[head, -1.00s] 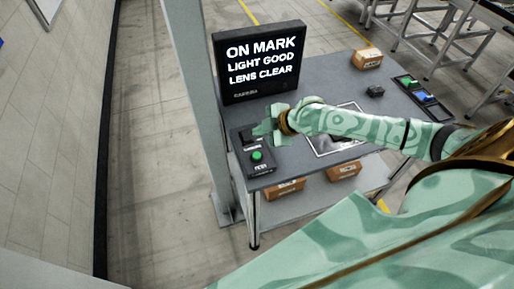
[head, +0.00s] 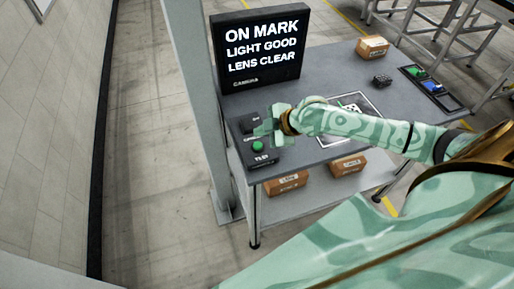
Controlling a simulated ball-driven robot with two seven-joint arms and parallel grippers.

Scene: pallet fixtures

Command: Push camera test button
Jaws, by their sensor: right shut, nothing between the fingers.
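A dark control box with a green button (head: 257,146) sits at the front left corner of the grey table (head: 330,68). Below the button is a label with white letters, partly readable as "TEST". My right gripper (head: 268,130) is shut and empty, just above the box and behind the green button in the picture. I cannot tell whether it touches the box. It hides part of the box's upper half. A black screen (head: 259,48) at the back left reads "ON MARK, LIGHT GOOD, LENS CLEAR". My left gripper is out of view.
A grey post (head: 194,90) stands left of the table. A framed plate (head: 362,105) lies beneath my right forearm. A small box (head: 372,47), a dark block (head: 381,80) and a tray (head: 432,88) are at the right. Boxes (head: 287,183) lie on the lower shelf.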

